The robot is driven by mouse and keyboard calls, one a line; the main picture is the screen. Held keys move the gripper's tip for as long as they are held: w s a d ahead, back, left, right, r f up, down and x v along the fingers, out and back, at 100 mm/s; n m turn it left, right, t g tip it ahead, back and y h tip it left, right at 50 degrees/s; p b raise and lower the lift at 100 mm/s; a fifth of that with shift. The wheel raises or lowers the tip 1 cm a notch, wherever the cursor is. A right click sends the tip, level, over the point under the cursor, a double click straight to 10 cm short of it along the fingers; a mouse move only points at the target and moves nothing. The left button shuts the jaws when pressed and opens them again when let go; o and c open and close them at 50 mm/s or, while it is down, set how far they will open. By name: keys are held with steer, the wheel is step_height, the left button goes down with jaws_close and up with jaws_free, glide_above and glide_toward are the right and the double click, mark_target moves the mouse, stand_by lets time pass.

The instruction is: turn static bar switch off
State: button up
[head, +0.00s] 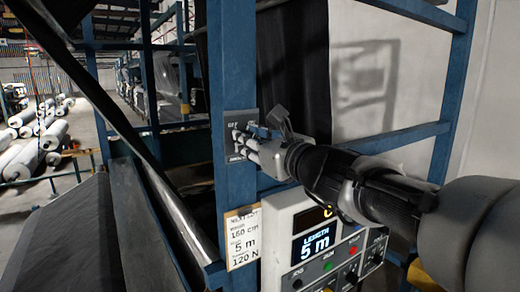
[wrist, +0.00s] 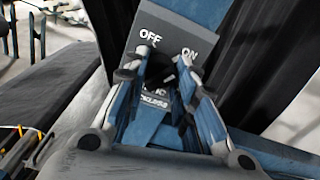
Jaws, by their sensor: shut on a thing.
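The static bar switch is a grey plate (head: 239,119) on a blue upright post, marked OFF and ON. The plate (wrist: 165,22) fills the upper middle of the wrist view, with OFF at upper left and ON to its right. A dark round knob (wrist: 157,68) sits below these words, with a small pale mark on it. I cannot tell for certain which word the mark points to. My gripper (wrist: 160,72) is shut on the knob, one finger on each side. In the head view my gripper (head: 250,143) reaches the plate from the right and hides the knob.
A control box (head: 318,240) with a display reading LENGTH 5 m and several buttons stands below my arm. A paper label (head: 243,238) hangs on the post (head: 234,60). Dark sheet material (head: 300,65) hangs behind. Grey rolls (head: 33,150) lie on the floor at far left.

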steer(key=shift+n+b, duration=7.35)
steer(key=shift+n, duration=0.55)
steer(key=o, duration=1.1)
